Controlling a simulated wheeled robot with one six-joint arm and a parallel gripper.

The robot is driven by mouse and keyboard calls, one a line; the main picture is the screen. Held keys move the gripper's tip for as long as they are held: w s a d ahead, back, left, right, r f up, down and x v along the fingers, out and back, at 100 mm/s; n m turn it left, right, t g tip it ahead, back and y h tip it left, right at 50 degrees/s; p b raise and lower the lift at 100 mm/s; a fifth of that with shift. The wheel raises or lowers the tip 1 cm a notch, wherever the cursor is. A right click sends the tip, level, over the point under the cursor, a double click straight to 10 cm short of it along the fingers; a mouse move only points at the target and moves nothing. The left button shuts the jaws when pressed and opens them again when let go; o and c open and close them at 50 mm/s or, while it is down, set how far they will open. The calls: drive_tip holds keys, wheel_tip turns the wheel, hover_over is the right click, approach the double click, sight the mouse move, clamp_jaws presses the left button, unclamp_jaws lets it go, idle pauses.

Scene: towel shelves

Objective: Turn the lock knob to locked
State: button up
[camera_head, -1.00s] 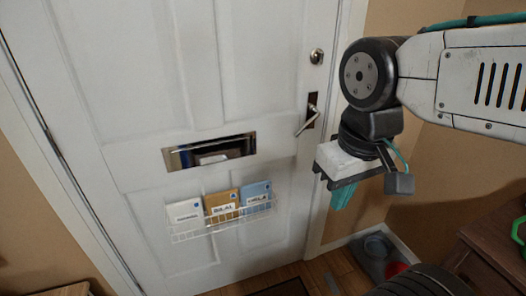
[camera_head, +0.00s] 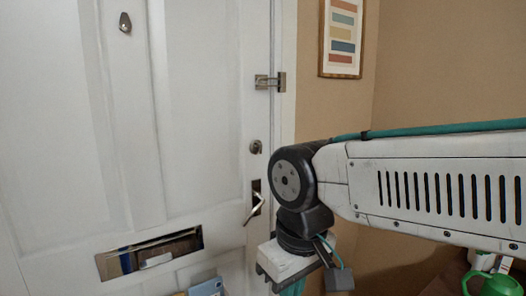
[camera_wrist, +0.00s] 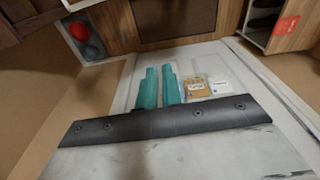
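The lock knob (camera_head: 255,147) is a small round metal piece near the door's right edge, above the lever handle (camera_head: 257,203). It is too small to tell which way it is turned. My gripper (camera_head: 292,289) hangs low at the bottom of the head view, pointing down, right of and below the knob and apart from it. Its tips are cut off there. In the wrist view its two teal fingers (camera_wrist: 159,87) lie close side by side with a thin gap and nothing held. The knob is not seen in the wrist view.
The white door (camera_head: 140,130) has a metal latch (camera_head: 270,82) above the knob and a mail slot (camera_head: 150,254) low down. A framed print (camera_head: 341,38) hangs on the tan wall. A green watering can (camera_head: 492,285) stands at lower right. Space before the knob is clear.

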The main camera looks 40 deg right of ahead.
drive_tip(key=o, duration=0.9)
drive_tip(key=shift+s+d+f+m, duration=0.1)
drive_tip(key=shift+s+f+m, duration=0.2)
drive_tip(key=shift+s+f, duration=0.05)
drive_tip(key=shift+o, duration=0.2)
drive_tip(key=w+d+f+n+t+h, duration=0.1)
drive_tip(key=w+d+n+t+h, duration=0.5)
drive_tip(key=w+d, duration=2)
drive_tip(key=n+t+y, duration=0.5)
drive_tip(key=n+t, duration=0.6)
drive_tip(key=n, duration=0.1)
approach(261, 149)
drive_tip(key=w, duration=0.9)
drive_tip(key=shift+w+d+r, duration=0.1)
drive_tip(key=shift+w+d, duration=0.2)
drive_tip(key=shift+w, duration=0.05)
